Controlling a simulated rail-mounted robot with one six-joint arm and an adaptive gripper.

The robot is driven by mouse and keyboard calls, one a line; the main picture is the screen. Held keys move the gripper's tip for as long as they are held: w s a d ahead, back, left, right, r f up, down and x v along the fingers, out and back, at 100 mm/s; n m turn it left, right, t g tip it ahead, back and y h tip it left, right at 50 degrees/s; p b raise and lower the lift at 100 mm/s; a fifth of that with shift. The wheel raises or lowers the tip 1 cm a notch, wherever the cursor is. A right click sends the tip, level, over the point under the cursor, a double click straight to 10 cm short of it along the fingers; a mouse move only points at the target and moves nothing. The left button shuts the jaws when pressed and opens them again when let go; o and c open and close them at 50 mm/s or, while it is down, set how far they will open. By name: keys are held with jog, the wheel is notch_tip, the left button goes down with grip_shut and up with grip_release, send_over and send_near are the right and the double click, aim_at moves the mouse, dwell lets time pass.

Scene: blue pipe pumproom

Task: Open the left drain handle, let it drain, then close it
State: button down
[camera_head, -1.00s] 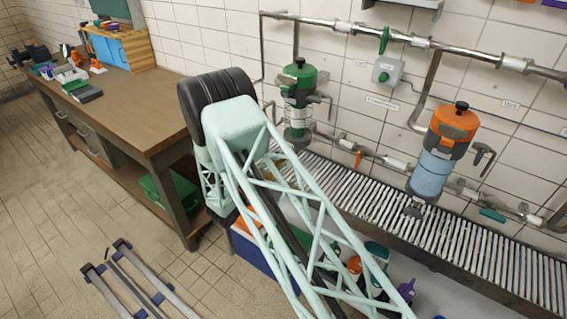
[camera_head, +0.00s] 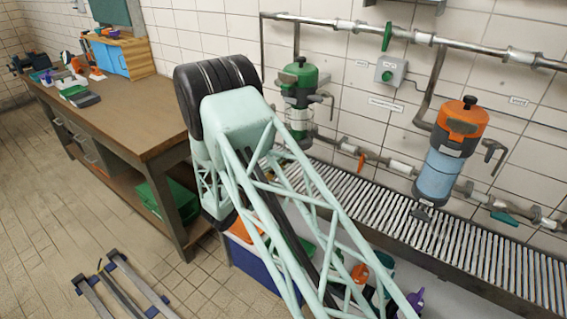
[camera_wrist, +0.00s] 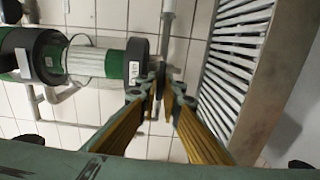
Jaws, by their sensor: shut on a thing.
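The left filter unit (camera_head: 299,85), green with a clear middle, hangs on the wall pipes. In the wrist view it lies sideways, its clear section (camera_wrist: 85,62) at upper left and its dark labelled end collar (camera_wrist: 136,66) beside my fingertips. My gripper (camera_wrist: 166,92) has its fingertips close together just past that collar, shut on a small dark part, the left drain handle (camera_wrist: 160,73), mostly hidden between them. Whether the handle is turned open or closed cannot be told, and no flow shows. In the head view my arm hides the gripper and handle.
The slatted drain grating (camera_head: 400,210) runs below the units and shows beside my gripper in the wrist view. The right filter unit (camera_head: 450,140) is orange and blue. An orange valve handle (camera_head: 361,161) sits between the units. A workbench (camera_head: 125,115) stands at left.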

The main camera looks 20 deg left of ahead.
dwell(0.4)
jog(key=c, duration=2.8)
grip_release()
jog(key=shift+s, duration=0.15)
jog(key=shift+v, duration=5.85)
